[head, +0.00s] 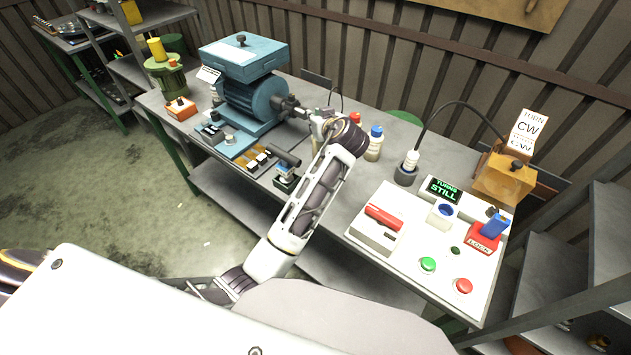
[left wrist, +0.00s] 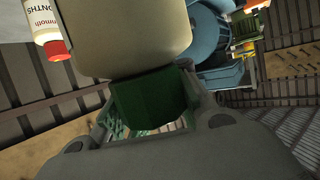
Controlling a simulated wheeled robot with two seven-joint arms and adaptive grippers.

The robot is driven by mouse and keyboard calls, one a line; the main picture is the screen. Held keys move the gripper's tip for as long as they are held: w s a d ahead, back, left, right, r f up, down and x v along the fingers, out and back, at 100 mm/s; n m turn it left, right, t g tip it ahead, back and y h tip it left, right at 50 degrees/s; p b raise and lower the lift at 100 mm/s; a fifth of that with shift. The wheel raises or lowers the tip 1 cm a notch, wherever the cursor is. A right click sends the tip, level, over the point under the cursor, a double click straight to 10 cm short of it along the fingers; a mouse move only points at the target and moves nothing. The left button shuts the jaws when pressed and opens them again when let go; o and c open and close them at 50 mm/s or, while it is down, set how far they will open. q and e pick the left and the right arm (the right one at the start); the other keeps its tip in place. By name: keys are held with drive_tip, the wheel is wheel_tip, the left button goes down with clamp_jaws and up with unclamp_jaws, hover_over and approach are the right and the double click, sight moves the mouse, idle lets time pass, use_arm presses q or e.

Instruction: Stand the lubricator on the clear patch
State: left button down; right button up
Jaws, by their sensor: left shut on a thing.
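In the left wrist view, the lubricator, a beige cylinder (left wrist: 130,32) with a dark green end (left wrist: 150,102), sits between the grey fingers of my left gripper (left wrist: 155,118). The fingers are shut on the green end. In the head view my left gripper (head: 322,120) is over the bench beside the blue machine, mostly hidden by its own arm. Bare grey bench top (head: 335,205) shows between the arm and the white panel; I see no marking that singles out one clear patch. My right gripper is not in view.
A red-capped bottle (head: 355,118) and a blue-capped bottle (head: 375,142) stand close right of my left gripper. The blue machine (head: 252,98) is to its left. The white control panel (head: 425,240) fills the bench's right end. A small blue-topped device (head: 287,168) stands near the front edge.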

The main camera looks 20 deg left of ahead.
use_arm(q)
drive_tip(key=shift+s+a+f+g+y, duration=0.3)
drive_tip(key=shift+s+a, duration=0.25)
drive_tip(key=shift+s, duration=0.15)
drive_tip(key=shift+r+n, duration=0.1)
drive_tip(key=shift+n, duration=0.2)
